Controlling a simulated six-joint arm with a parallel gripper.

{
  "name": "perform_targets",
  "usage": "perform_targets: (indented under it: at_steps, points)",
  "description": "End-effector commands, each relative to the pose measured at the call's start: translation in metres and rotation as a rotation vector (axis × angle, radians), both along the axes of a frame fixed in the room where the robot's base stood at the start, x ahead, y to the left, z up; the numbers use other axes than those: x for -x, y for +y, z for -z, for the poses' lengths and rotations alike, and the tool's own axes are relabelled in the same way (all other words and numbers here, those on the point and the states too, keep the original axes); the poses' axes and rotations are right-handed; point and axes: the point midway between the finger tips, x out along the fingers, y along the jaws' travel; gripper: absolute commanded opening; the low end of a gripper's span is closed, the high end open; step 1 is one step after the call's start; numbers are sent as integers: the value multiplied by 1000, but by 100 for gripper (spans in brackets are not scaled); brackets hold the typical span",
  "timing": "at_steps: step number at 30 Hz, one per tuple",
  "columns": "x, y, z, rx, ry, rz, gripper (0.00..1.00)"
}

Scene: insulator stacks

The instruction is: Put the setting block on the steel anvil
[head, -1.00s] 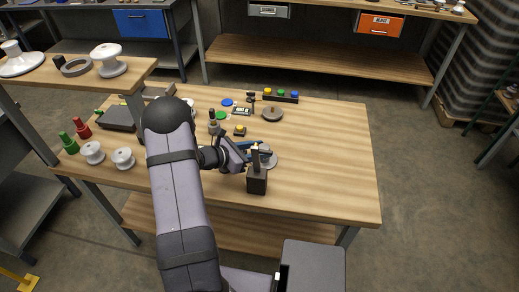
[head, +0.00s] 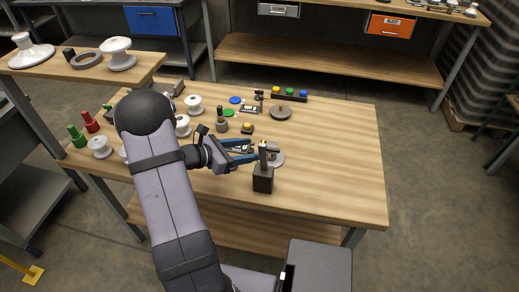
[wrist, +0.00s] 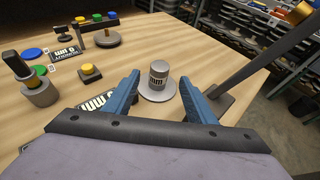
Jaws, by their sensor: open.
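A grey steel cylinder with a dark marked label, which I take as the setting block (wrist: 159,69), stands upright on a flat round grey disc, which I take as the steel anvil (wrist: 151,97). The disc also shows in the head view (head: 278,160), partly behind a dark stand; the cylinder is hard to make out there. My gripper (wrist: 159,84) is open, with one blue finger on each side of the cylinder and gaps between. In the head view my gripper (head: 252,151) reaches in from the left, just left of the disc.
A dark stand (head: 263,180) with an upright post (wrist: 262,65) is close by my right finger. A yellow-topped button box (wrist: 90,72), a grey pot (wrist: 38,92) and a round base (wrist: 108,40) lie farther back. The table's right side (head: 340,160) is clear.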

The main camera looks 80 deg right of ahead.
Motion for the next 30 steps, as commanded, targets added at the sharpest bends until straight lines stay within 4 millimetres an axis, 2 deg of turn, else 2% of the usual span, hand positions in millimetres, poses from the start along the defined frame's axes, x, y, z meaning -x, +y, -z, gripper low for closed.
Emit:
perform_targets:
  at_steps: [3,9,20,23,26,29,30]
  points:
    - [-13,12,-6,1,-2,-2,51]
    - [-25,25,-14,1,-1,-2,51]
    - [-28,29,-16,-1,-5,1,51]
    - [-34,37,-16,-3,-32,8,51]
    - [-47,57,-16,-10,-100,26,51]
    - [-68,93,-13,-29,-219,63,51]
    - [-78,114,-12,-41,-282,85,51]
